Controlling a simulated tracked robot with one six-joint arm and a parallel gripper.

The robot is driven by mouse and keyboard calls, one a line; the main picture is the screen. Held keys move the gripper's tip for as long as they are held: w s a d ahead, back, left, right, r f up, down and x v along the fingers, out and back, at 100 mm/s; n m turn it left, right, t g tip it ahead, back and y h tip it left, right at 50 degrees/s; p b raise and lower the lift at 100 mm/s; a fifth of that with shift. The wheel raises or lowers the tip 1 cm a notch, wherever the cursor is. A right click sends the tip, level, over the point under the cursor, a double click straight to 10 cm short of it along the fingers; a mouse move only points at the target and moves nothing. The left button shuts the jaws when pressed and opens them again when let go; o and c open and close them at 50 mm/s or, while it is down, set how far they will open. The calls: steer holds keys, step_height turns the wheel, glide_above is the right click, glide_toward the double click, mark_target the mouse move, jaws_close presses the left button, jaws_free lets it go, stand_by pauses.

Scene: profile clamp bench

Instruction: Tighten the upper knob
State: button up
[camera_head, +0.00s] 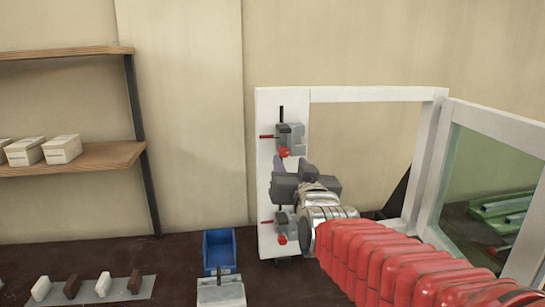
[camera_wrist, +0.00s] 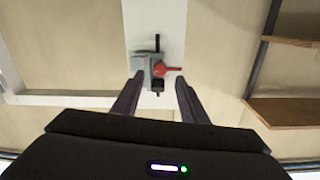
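The upper clamp (camera_head: 291,136) is a grey block with a red knob (camera_head: 284,152) and a thin red bar on its left, fixed to a white upright post (camera_head: 267,100). My gripper (camera_wrist: 160,78) is open, its two dark fingers apart and pointing at a clamp. In the wrist view, which looks upside down, the grey clamp (camera_wrist: 141,66) and red knob (camera_wrist: 167,71) appear between and beyond the fingertips. I see no contact. In the head view my gripper is just below the upper clamp. A lower clamp (camera_head: 285,220) with a red knob (camera_head: 282,239) is partly behind my wrist.
A white frame (camera_head: 375,94) and a glazed panel (camera_head: 480,170) stand right of the post. A blue bin (camera_head: 218,250) and a grey block (camera_head: 220,290) sit on the dark bench. Shelves (camera_head: 95,155) with boxes are at left. The wall area left of the post is clear.

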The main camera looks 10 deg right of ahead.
mark_target(285, 153)
steer(key=shift+w+d, duration=0.1)
steer(key=shift+w, duration=2.95)
steer(key=shift+c, duration=0.4)
jaws_close()
steer(key=shift+m, duration=0.5)
steer(key=m, duration=0.7)
steer(key=shift+d+m, duration=0.1)
steer(key=shift+m, duration=0.3)
